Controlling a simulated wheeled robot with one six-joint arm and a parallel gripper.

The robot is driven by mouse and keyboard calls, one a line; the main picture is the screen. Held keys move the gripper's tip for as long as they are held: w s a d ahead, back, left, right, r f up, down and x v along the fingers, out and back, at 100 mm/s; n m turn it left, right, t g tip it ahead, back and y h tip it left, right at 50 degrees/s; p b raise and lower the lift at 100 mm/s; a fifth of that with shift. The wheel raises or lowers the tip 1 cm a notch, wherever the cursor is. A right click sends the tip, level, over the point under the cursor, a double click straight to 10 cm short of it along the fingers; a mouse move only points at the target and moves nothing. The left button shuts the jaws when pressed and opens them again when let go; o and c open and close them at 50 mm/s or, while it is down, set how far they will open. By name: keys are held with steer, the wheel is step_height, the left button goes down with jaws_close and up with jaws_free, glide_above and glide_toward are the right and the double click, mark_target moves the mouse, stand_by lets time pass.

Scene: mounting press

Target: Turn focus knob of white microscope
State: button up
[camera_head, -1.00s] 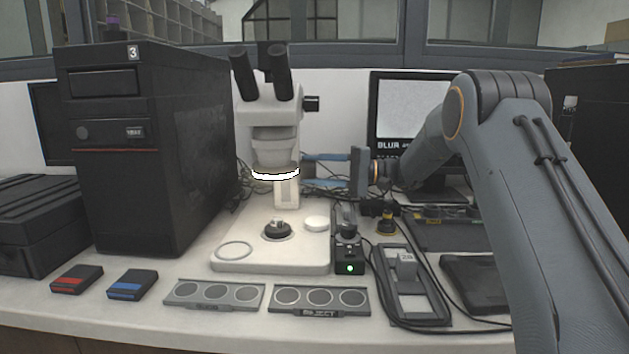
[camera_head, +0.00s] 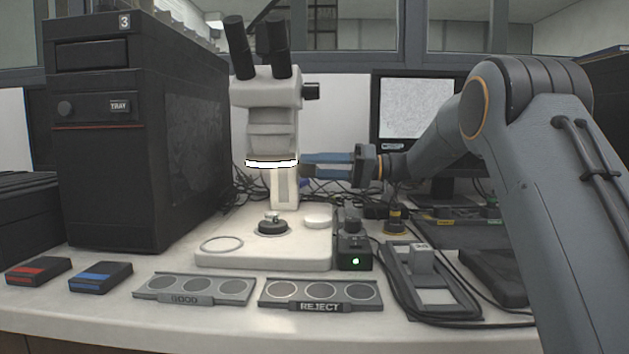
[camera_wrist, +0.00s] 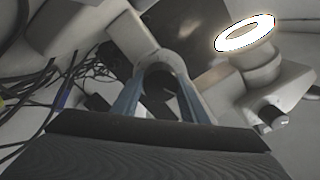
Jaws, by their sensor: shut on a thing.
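The white microscope (camera_head: 272,110) stands upright on the bench, left of my arm, with a glowing ring light (camera_head: 271,163) under its head. My gripper (camera_head: 303,166) reaches in from the right, its blue fingers pointing left at the microscope's column. In the wrist view, my gripper (camera_wrist: 160,66) is shut on a dark round focus knob (camera_wrist: 158,80) at the column's side. The fingers hide this knob in the head view. Another black knob (camera_head: 311,91) sits higher, on the right side of the microscope head, and is clear of my gripper.
A monitor (camera_head: 415,105) stands behind my arm. GOOD (camera_head: 192,289) and REJECT (camera_head: 320,294) trays lie in front of the base. A black box with a green light (camera_head: 354,252) is beside the base. Cables run behind the column.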

steer(key=shift+f+n+b, duration=0.15)
steer(key=shift+n+b, duration=0.45)
steer(key=shift+b, duration=0.05)
steer(key=o, duration=1)
steer(key=shift+o, duration=0.2)
steer(key=d, duration=0.8)
steer(key=shift+p, duration=0.35)
steer(key=shift+a+r, duration=0.1)
steer(key=shift+r, duration=0.1)
